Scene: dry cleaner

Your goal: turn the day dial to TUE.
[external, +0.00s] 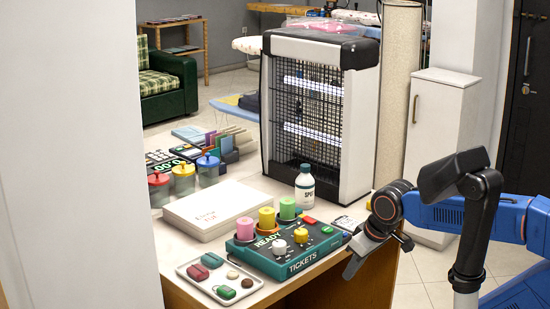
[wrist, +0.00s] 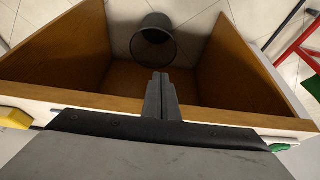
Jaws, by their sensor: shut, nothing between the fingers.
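The green ticket machine (external: 284,250), marked READY and TICKETS, sits near the counter's front edge. On its top are a white knob (external: 279,247) and a yellow knob (external: 301,235). Which one is the day dial, and any day marks, are too small to tell. My gripper (external: 351,268) is to the right of the machine, apart from it, past the counter's edge and pointing down. In the wrist view its two fingers (wrist: 161,96) are together with nothing between them. The dial does not show in the wrist view.
Pink (external: 245,229), yellow (external: 266,219) and green (external: 287,208) rolls stand behind the knobs. A white bottle (external: 304,188) and a caged lamp unit (external: 316,105) stand farther back. A tray (external: 190,269) lies left. A dark bin (wrist: 153,42) stands below the counter.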

